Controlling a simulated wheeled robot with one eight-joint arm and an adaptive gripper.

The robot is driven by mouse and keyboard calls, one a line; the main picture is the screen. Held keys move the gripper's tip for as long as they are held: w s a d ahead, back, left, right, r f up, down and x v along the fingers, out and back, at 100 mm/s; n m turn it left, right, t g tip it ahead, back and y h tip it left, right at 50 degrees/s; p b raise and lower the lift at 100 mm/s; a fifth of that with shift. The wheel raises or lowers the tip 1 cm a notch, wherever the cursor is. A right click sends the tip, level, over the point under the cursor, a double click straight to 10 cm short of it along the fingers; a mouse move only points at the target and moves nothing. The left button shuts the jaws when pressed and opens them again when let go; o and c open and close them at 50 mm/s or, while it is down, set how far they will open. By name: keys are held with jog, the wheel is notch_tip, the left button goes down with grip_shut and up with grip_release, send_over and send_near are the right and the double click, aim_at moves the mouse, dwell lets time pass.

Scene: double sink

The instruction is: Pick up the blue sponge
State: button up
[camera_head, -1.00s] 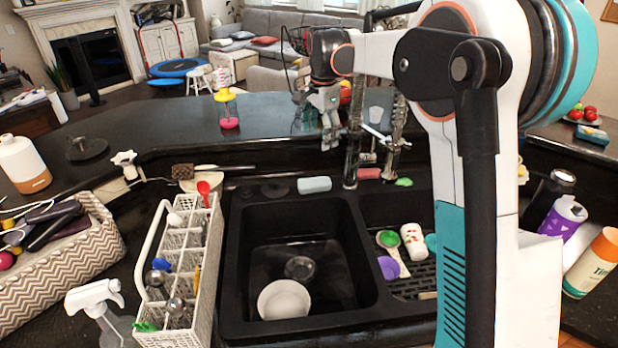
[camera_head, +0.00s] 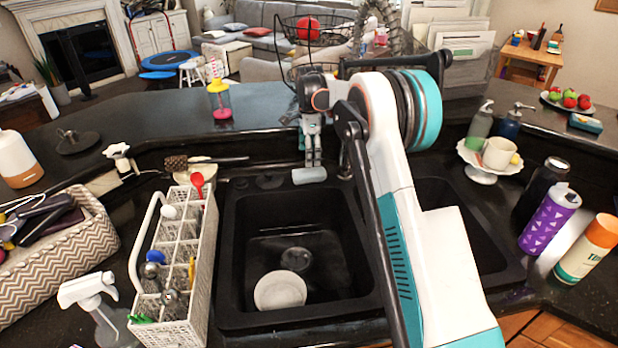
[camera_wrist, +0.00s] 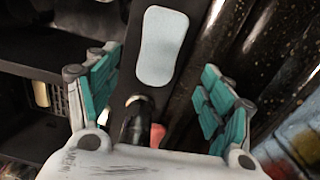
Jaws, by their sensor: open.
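The blue sponge (camera_head: 309,175) is a pale blue-grey rounded block lying on the back ledge of the black sink, behind the left basin. It also shows in the wrist view (camera_wrist: 162,45), whole and uncovered, on the dark ledge strip beyond my fingers. My gripper (camera_head: 313,160) points down just above and behind the sponge in the head view. In the wrist view its teal-padded fingers (camera_wrist: 158,68) are spread apart, with the sponge ahead between their lines and nothing held. I cannot tell the exact height of the gap.
The left basin (camera_head: 240,265) holds a white bowl (camera_head: 280,290). A white utensil caddy (camera_head: 180,250) stands to its left. In the wrist view, a dark faucet part (camera_wrist: 135,122) and a reddish thing (camera_wrist: 158,135) lie near the gripper base. My arm covers much of the right basin.

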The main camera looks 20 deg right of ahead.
aim_at(309, 172)
jog(key=shift+a+f+b, duration=0.15)
jog(key=shift+f+b, duration=0.95)
jog(key=shift+f, duration=2.5)
jog(key=c, duration=1)
jog(key=shift+o, duration=0.2)
jog(key=shift+r, duration=0.15)
notch_tip(309, 172, up, 20)
jog(key=p, duration=0.4)
jog(key=shift+p, duration=0.4)
